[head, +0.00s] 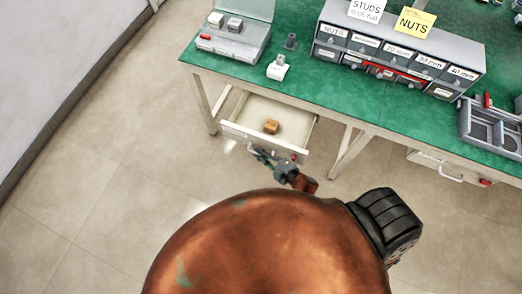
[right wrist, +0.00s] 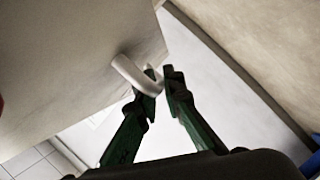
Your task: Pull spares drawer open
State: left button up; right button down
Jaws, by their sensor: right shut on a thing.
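The drawer (head: 290,107) under the left part of the green bench is pulled out, showing its pale inside. A small tan block (head: 271,126) lies in it. My right gripper (head: 262,157) is at the drawer's front, with its arm reaching up from below. In the right wrist view, the right gripper's fingers (right wrist: 161,82) close around the end of the white curved handle (right wrist: 131,72) on the drawer front (right wrist: 80,60). Whether the drawer is at its full travel cannot be told. My left gripper is not in view.
The green bench top (head: 325,95) carries a grey bin cabinet (head: 398,50) labelled studs and nuts, a clear-lidded case (head: 232,45), a white pump-like part (head: 277,68) and a grey tray (head: 492,128). Another drawer (head: 450,168) at right is closed. Floor at left is clear.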

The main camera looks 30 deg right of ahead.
jog(key=c, duration=2.3)
grip_release()
jog(key=shift+s, duration=0.15)
jog(key=v, duration=1.1)
jog(key=shift+s+d+r, duration=0.1)
jog(key=shift+s+d, duration=0.1)
jog(key=shift+s, duration=0.1)
